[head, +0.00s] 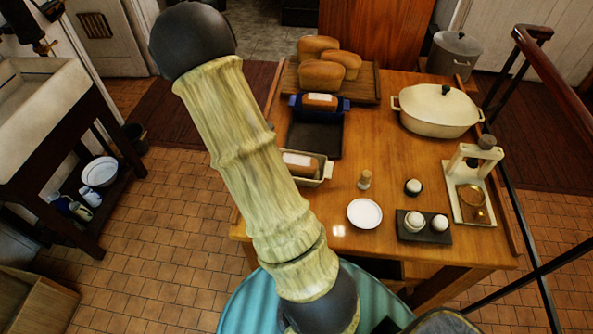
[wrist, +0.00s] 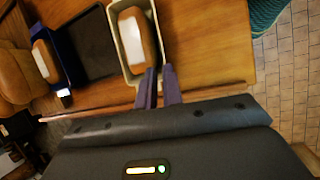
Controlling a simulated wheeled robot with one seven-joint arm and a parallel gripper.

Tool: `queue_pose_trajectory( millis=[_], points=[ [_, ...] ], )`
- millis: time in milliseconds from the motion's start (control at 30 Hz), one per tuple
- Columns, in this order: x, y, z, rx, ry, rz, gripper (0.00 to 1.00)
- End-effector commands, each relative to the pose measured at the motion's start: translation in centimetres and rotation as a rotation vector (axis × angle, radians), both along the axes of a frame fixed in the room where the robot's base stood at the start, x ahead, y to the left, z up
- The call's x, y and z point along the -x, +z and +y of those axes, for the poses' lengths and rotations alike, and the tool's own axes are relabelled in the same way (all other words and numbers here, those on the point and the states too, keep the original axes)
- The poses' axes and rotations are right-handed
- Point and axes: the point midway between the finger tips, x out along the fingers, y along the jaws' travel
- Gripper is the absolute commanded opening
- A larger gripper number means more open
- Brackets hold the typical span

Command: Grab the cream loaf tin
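The cream loaf tin (head: 328,172) holds a brown loaf with a pale band and stands on the wooden table. My arm hides its left part in the head view. In the wrist view the tin (wrist: 116,42) is upright, just beyond my gripper (wrist: 160,70). The two purple fingers reach its near right corner, with a narrow gap between them. I cannot tell whether they touch or pinch the tin's wall. My gripper is hidden in the head view.
A dark tray (head: 314,139) and a blue loaf tin (head: 343,104) with a loaf stand behind the cream tin. Bread loaves (head: 322,75) lie on a board farther back. A white saucer (head: 364,213) and a small wooden shaker (head: 364,180) stand to the right.

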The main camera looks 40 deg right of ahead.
Motion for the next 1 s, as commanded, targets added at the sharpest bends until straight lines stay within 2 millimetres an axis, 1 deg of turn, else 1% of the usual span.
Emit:
queue_pose_trajectory(
  millis=[167, 400, 800, 900, 1000],
  points=[
    [0.4, -1.5, -0.6, 0.000, -0.001, 0.003, 0.08],
    [1.2, -4.9, -2.0, -0.002, -0.001, 0.005, 0.08],
    [2.3, -9.9, -4.2, -0.001, -0.002, 0.001, 0.08],
    [2.4, -10.7, -4.4, -0.001, -0.002, 0.001, 0.08],
    [2.4, -11.0, -4.5, -0.001, -0.001, -0.002, 0.08]
  ],
)
